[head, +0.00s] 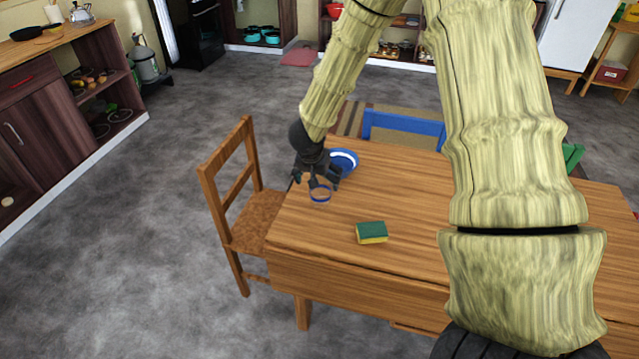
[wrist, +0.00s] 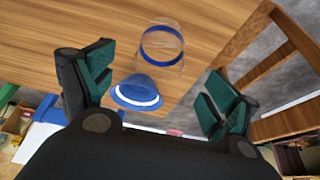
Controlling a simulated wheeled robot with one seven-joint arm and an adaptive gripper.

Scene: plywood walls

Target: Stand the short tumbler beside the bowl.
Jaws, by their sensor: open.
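The short tumbler (head: 320,193) is clear glass with a blue band. It is on the wooden table near its left edge and seems upright; it also shows in the wrist view (wrist: 162,49). The bowl (head: 346,159) is blue with a white band. It stands just behind the tumbler, a small gap apart, partly hidden by my gripper in the head view; the wrist view shows it too (wrist: 137,93). My gripper (head: 316,180) is open and empty, pointing down just above and behind the tumbler. In the wrist view the tumbler lies beyond the spread fingertips (wrist: 157,68).
A green and yellow sponge (head: 371,232) lies on the table (head: 410,200) toward the front. A wooden chair (head: 240,195) stands against the left side. A blue chair (head: 403,128) is behind the table. The tabletop between sponge and tumbler is clear.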

